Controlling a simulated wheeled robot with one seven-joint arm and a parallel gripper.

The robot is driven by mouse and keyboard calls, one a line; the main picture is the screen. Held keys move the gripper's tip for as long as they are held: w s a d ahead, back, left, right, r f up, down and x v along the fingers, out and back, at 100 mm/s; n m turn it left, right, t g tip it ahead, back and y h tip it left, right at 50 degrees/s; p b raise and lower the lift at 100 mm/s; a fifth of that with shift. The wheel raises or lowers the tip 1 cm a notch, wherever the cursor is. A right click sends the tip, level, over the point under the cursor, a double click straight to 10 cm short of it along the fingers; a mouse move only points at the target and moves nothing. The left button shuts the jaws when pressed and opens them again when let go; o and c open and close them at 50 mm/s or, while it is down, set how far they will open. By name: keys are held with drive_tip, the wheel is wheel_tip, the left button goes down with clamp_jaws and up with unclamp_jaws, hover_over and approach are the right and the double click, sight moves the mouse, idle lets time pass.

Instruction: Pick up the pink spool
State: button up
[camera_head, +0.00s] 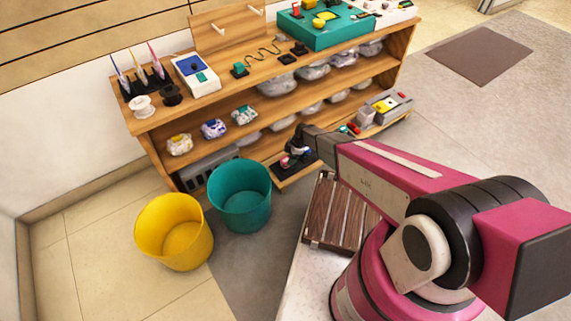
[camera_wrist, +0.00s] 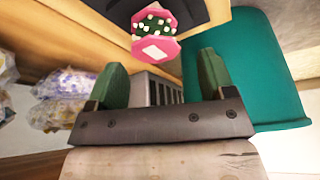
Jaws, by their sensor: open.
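The pink spool (camera_wrist: 157,51) shows at the top middle of the wrist view. It has pink faceted ends, a white patch and a dark green part with white dots. It sits by a black surface, beyond my fingertips and apart from them. My gripper (camera_wrist: 162,78) is open, with two green fingers and nothing between them. In the head view a small pink thing (camera_head: 285,161), probably the same spool, is at the low front shelf, close to the end of my arm. My arm's end hides part of that spot.
A teal bin (camera_head: 240,205) stands just left of the low shelf and fills the right of the wrist view (camera_wrist: 268,70). A yellow bin (camera_head: 172,240) is beside it. The wooden shelf unit (camera_head: 160,118) holds wrapped bags. A slatted wooden crate (camera_head: 338,215) lies near my arm.

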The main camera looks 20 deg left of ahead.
sight(286, 160)
drive_tip(key=shift+w+x, duration=0.15)
drive_tip(key=shift+x, duration=1.2)
drive_tip(key=shift+w+x, duration=0.15)
drive_tip(key=shift+x, duration=1.15)
drive_tip(key=shift+a, duration=0.15)
drive_tip(key=c, duration=0.8)
